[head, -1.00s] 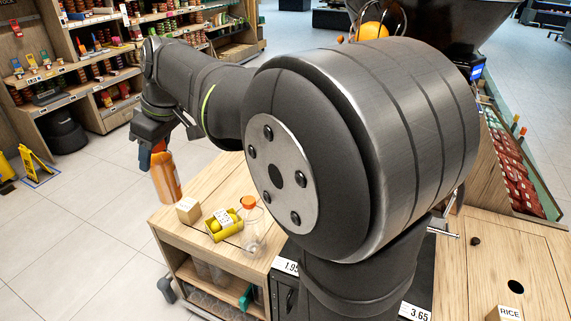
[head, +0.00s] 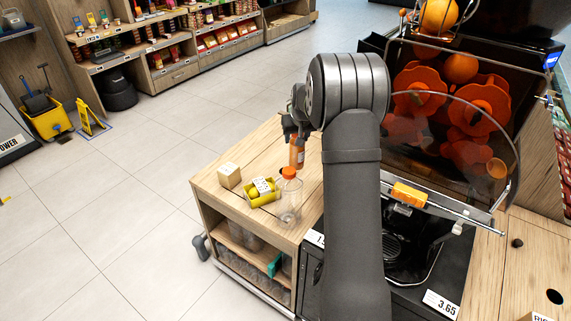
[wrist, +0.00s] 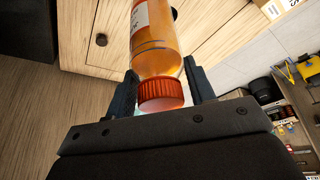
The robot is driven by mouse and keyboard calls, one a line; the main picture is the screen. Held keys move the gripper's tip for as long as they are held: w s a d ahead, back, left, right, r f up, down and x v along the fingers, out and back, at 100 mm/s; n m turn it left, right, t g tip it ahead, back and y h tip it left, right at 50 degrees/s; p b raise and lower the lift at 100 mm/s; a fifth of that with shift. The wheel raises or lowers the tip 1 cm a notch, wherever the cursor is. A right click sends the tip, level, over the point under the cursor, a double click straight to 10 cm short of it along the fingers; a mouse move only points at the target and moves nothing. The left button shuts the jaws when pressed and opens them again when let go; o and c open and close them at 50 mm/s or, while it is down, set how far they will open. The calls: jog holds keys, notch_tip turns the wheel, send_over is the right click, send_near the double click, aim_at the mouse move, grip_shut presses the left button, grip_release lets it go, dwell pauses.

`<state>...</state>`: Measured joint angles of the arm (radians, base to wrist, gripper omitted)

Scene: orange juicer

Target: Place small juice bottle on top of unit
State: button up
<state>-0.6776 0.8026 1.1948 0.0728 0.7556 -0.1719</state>
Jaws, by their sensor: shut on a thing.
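An orange juice bottle with a red cap is in my gripper. In the wrist view the bottle (wrist: 157,45) points away from the jaws, its cap (wrist: 160,93) between the two fingers. My gripper (wrist: 162,90) is shut on it at the cap end. In the head view the bottle (head: 297,152) hangs upright below my gripper (head: 294,136), over or behind the wooden counter top (head: 265,150); I cannot tell if its base touches. The juicer unit (head: 440,110) stands to the right, behind my arm, with oranges and red-orange wheels behind a clear cover.
Shelves (head: 150,45) and a yellow floor sign (head: 89,118) are farther off. The counter's back part looks free.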

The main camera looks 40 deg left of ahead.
aim_at(298, 159)
jog(key=f, duration=0.5)
jog(key=shift+w+d+f, duration=0.25)
jog(key=shift+w+f, duration=0.05)
jog(key=shift+f, duration=2.6)
jog(key=o, duration=1.5)
jog(key=shift+r, duration=0.25)
jog(key=v, duration=1.2)
jog(key=shift+a, duration=0.15)
